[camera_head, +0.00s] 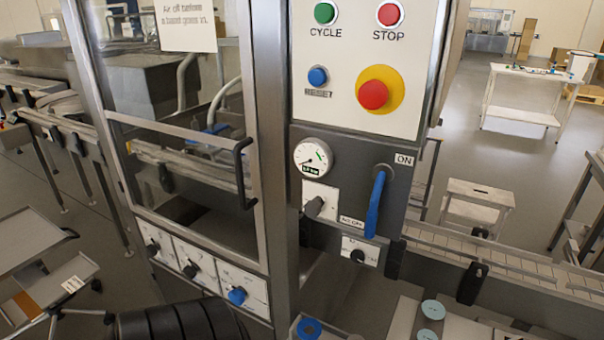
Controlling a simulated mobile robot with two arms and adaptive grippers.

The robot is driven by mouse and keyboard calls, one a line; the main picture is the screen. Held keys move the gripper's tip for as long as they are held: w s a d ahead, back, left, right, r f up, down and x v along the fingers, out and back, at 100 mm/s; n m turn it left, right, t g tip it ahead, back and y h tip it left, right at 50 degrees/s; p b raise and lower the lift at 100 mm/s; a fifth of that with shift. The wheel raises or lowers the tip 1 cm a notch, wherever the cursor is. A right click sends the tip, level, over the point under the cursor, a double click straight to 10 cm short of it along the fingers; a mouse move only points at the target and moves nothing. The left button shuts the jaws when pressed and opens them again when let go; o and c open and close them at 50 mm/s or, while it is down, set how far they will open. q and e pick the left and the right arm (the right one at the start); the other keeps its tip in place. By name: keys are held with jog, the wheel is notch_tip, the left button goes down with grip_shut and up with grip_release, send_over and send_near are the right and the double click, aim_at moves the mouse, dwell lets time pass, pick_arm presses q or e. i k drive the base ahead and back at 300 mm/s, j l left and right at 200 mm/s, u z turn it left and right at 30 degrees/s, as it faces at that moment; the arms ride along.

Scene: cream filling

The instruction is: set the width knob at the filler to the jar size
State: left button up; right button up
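The filler (280,160) stands in front of me with a glazed guard door. Below the door, a white panel carries three knobs in a row: a black left knob (153,249), a black middle knob (191,270) and a blue right knob (237,295). Their labels are too small to read, so I cannot tell which is the width knob or how it is set. A grey knob (314,207) sits under the gauge, and another black knob (357,256) sits lower right. Neither gripper is in view.
The door handle (243,172) and a blue lever (376,205) beside ON stick out from the filler. A conveyor (510,262) runs off to the right. Round pale-teal pieces (432,309) and a blue ring (309,327) lie at the bottom edge. A grey cart (45,290) stands left.

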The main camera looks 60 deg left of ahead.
aim_at(357, 255)
jog(key=u, duration=1.5)
jog(key=z, duration=0.45)
jog(key=l+z, duration=0.15)
jog(key=z, duration=0.3)
jog(key=i+z, duration=0.1)
jog(key=z, duration=0.8)
jog(key=i+l+z, duration=0.1)
jog(key=i+l, duration=0.15)
jog(key=i, duration=0.2)
jog(key=i+l, duration=0.2)
jog(key=i, duration=0.25)
jog(key=l+z, duration=0.05)
